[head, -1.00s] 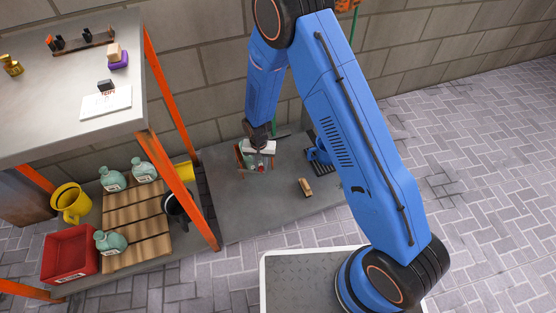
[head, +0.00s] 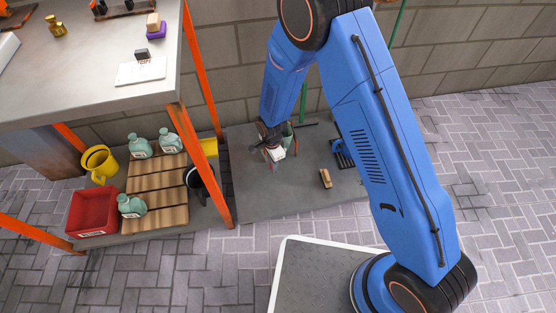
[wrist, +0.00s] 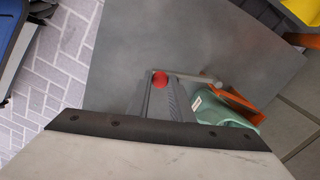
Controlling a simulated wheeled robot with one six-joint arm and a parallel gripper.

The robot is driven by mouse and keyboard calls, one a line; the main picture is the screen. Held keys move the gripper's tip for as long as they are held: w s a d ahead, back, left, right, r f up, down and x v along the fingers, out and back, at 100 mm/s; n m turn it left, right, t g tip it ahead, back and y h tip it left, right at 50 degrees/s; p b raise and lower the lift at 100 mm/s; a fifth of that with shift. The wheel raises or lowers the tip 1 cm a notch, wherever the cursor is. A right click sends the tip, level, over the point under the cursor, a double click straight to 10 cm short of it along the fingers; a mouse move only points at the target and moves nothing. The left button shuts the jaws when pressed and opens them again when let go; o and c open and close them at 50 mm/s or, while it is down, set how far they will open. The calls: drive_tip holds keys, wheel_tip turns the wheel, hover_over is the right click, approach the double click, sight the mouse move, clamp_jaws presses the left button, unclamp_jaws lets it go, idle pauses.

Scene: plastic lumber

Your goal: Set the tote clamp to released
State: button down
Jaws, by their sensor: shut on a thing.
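The tote clamp shows in the wrist view as a thin grey bar (wrist: 205,79) with a red ball knob (wrist: 159,78) at its left end. My gripper (wrist: 168,88) is shut at the clamp's handle, by the red knob; the pale body with a dark edge hides much of the clamp. In the head view my gripper (head: 274,160) is low over the grey slab. A green bottle (wrist: 228,115) lies beside the clamp, with an orange-brown piece (wrist: 242,101) around it. The clamp's exact setting is hidden.
A small wooden-backed block (head: 326,178) and a blue item (head: 344,153) lie on the slab (head: 265,200) to the right. The orange-posted shelf (head: 205,165) stands left, with a pallet (head: 157,182), bottles and a red bin (head: 93,212).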

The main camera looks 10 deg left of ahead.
drive_tip(key=shift+s+a+m, duration=0.4)
drive_tip(key=shift+a+m, duration=0.3)
drive_tip(key=shift+m, duration=0.15)
drive_tip(key=shift+s+a+m, duration=0.4)
drive_tip(key=shift+a+m, duration=0.25)
drive_tip(key=shift+m, duration=0.2)
drive_tip(key=c, duration=1.6)
unclamp_jaws()
drive_tip(key=shift+a, duration=0.1)
drive_tip(key=shift+o, duration=0.2)
drive_tip(key=shift+r, duration=0.1)
wheel_tip(320, 180, up, 17)
drive_tip(key=shift+r, duration=0.15)
